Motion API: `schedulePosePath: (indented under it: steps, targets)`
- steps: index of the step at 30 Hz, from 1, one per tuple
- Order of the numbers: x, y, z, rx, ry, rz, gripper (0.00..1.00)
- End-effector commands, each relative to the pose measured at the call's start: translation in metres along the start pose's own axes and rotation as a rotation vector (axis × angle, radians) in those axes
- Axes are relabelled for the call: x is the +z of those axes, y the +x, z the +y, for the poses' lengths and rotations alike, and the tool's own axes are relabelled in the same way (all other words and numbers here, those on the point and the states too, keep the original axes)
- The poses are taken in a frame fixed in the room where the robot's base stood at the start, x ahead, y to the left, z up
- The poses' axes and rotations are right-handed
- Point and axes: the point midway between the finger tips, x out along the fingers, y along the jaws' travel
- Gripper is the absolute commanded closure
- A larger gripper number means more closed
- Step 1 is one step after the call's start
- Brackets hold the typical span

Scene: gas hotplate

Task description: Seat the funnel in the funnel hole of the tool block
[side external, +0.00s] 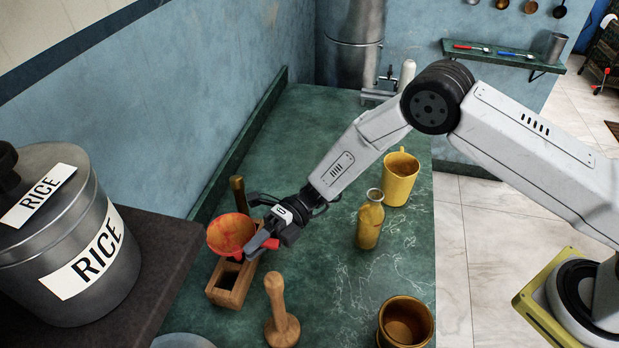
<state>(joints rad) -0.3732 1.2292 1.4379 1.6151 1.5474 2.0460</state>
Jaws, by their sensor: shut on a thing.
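The orange-red funnel (231,232) is in my gripper (259,241), mouth facing up and somewhat toward the camera. My gripper is shut on the funnel at its right side. The wooden tool block (226,298) stands below the funnel on the green counter. A dark rectangular opening shows in its near part. The funnel covers the far part of the block. The funnel's spout and the funnel hole are hidden, so I cannot tell whether the spout is in the hole.
A brown handle (237,192) stands upright just behind the funnel. A wooden pestle (281,315) is near the block's front right. A yellow bottle (370,222), yellow mug (400,178) and brown pot (405,322) stand to the right. A rice canister (70,280) is at left.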

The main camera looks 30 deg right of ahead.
Motion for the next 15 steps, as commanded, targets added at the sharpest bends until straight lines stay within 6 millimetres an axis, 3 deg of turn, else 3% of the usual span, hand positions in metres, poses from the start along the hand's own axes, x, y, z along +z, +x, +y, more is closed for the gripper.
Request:
schedulePosePath:
  steps: [15]
  targets:
    - [-0.002,0.004,-0.018,-0.002,0.006,0.011,1.0]
